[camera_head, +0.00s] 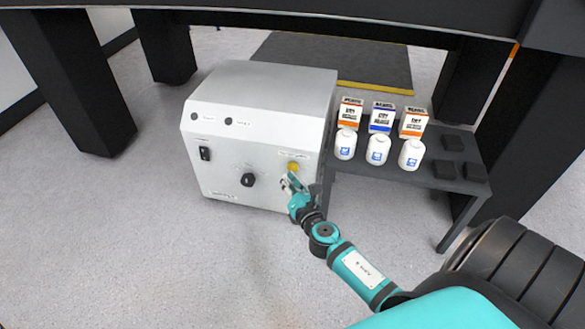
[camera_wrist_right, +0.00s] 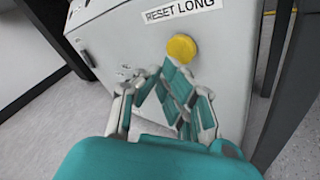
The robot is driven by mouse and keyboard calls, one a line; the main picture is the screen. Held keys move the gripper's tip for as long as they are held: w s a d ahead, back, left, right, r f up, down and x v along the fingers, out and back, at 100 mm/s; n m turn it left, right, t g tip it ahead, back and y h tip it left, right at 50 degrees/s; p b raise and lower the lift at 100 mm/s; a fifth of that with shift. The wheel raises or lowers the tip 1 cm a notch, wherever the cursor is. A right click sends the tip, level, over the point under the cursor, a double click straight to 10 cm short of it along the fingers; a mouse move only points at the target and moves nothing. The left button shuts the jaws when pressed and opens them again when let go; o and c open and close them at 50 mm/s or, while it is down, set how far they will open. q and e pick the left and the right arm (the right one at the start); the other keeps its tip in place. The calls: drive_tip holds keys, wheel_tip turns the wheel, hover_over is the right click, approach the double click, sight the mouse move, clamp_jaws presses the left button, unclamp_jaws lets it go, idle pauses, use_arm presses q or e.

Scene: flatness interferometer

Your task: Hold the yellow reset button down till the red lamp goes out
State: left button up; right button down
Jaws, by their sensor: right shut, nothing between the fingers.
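The yellow reset button (camera_head: 293,167) is on the front of a white box (camera_head: 225,170), near its right side. In the right wrist view the round button (camera_wrist_right: 182,47) sits under a label reading "RESET LONG". My right gripper (camera_head: 288,179) is shut and empty, its tips just below the button. In the wrist view the closed fingertips (camera_wrist_right: 162,70) lie just below and left of the button; I cannot tell whether they touch it. Two small lamp-like spots (camera_head: 194,117) (camera_head: 228,121) on the box's upper face look dark; neither shows red. My left gripper is not in view.
A black knob (camera_head: 248,180) and a black switch (camera_head: 205,154) are on the box front. To the right, a low dark table (camera_head: 430,178) holds several small boxes and white bottles (camera_head: 378,151). Dark thick legs (camera_head: 75,85) stand around. The floor at left is clear.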

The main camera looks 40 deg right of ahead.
drive_tip(key=shift+s+a, duration=0.1)
drive_tip(key=shift+a, duration=0.05)
drive_tip(key=s+a, duration=0.3)
drive_tip(key=shift+a, duration=0.35)
idle(0.6)
